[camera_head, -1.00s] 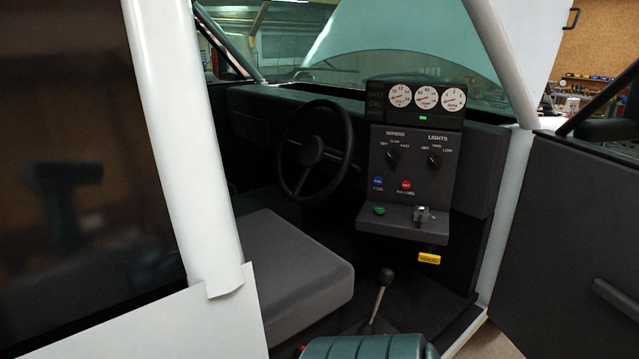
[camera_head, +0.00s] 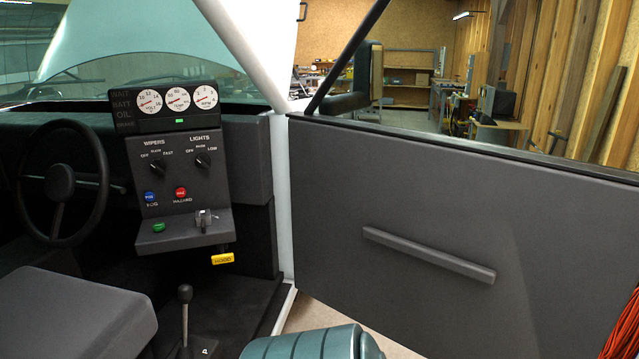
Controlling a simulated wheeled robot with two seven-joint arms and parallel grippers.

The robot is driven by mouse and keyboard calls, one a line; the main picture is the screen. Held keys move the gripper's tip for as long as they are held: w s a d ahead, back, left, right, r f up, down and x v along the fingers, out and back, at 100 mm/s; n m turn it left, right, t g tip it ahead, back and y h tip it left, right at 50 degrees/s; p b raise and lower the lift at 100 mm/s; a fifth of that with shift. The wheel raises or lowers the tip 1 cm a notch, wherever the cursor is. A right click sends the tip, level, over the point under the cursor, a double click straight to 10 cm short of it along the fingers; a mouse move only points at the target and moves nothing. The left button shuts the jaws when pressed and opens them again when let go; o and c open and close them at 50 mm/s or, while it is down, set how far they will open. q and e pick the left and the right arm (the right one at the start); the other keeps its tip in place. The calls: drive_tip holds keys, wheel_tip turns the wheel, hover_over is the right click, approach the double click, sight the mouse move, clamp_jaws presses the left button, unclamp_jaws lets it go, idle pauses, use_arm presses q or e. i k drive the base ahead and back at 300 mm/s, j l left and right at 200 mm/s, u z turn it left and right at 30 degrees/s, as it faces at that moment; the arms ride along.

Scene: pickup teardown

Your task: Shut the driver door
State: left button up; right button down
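The driver door (camera_head: 400,220) stands swung open on the right of the head view, its dark grey inner panel facing me. A grey pull handle (camera_head: 428,255) slants across the middle of the panel. The door's front edge meets the white door pillar (camera_head: 282,200), and its far end runs out of the picture at the right. Neither of my grippers shows in the head view.
The open cab holds a seat (camera_head: 75,315), a steering wheel (camera_head: 62,180), a switch panel (camera_head: 175,170) and a gear lever (camera_head: 185,310). Orange cable (camera_head: 622,325) hangs at the lower right. Workshop benches (camera_head: 495,135) stand beyond the door. Floor shows in the door opening.

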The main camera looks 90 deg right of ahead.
sight(465, 174)
drive_tip(key=z, duration=3.4)
